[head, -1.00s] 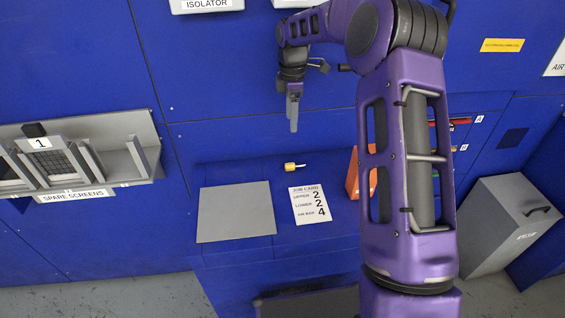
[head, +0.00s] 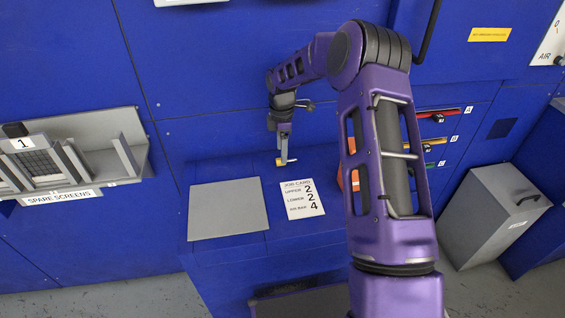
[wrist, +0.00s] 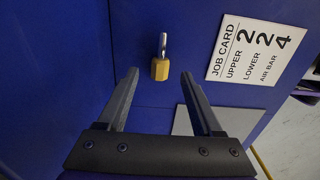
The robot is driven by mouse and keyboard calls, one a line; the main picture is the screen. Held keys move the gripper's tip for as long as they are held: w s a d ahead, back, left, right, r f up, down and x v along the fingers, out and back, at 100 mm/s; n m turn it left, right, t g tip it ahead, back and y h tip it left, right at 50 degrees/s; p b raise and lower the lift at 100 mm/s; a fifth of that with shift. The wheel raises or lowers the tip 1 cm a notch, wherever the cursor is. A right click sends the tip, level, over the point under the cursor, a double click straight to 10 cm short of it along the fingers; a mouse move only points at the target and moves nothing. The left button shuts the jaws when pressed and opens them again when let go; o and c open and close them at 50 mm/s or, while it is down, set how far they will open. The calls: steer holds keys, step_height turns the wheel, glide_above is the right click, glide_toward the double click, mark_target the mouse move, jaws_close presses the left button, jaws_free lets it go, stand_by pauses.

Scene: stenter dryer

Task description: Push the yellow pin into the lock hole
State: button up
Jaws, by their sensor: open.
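The yellow pin (wrist: 160,69) lies on the blue ledge, with a yellow grip and a thin metal shaft. In the wrist view it is ahead of and between the two open fingers of my gripper (wrist: 160,78), with nothing held. In the head view my gripper (head: 283,152) points down at the pin (head: 287,161) and partly covers it. I cannot tell from the head view whether they touch. I cannot make out the lock hole in these views.
A job card (head: 301,199) and a grey plate (head: 228,210) lie on the ledge in front of the pin. A spare screens rack (head: 110,150) is at left. Coloured slotted handles (head: 432,145) and a grey bin (head: 492,215) are at right. An orange object is partly behind my arm.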

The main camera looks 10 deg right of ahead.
step_height(320, 180, down, 4)
steer(key=shift+r, duration=0.2)
jaws_close()
